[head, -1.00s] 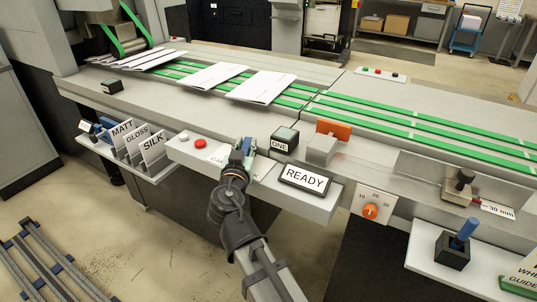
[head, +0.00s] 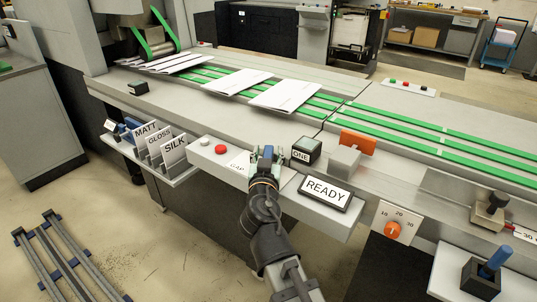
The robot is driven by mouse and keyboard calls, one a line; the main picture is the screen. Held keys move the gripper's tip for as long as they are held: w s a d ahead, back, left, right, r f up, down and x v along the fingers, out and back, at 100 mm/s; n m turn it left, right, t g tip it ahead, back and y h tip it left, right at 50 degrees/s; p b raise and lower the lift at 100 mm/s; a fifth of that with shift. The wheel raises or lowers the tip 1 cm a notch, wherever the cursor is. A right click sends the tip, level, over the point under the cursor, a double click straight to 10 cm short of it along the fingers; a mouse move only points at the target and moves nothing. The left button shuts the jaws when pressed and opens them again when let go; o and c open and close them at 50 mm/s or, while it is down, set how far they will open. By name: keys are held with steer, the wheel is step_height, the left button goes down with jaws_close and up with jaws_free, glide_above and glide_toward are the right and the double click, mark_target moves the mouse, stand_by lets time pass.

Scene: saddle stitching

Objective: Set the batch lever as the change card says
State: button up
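A READY sign (head: 325,192) lies on the ledge at the right. No card is readable as the change card.
A red button (head: 221,149) and a white button are on the ledge. A rack with MATT, GLOSS and SILK cards (head: 173,150) is at the left. Green belts (head: 420,128) carry folded sheets (head: 287,94). An orange dial (head: 392,230) and a blue-handled peg (head: 495,262) are at the right.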

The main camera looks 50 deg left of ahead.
steer(key=v, duration=0.7)
steer(key=shift+s+d, duration=0.2)
steer(key=shift+d, duration=0.05)
steer(key=shift+a, duration=0.1)
stand_by(0.4)
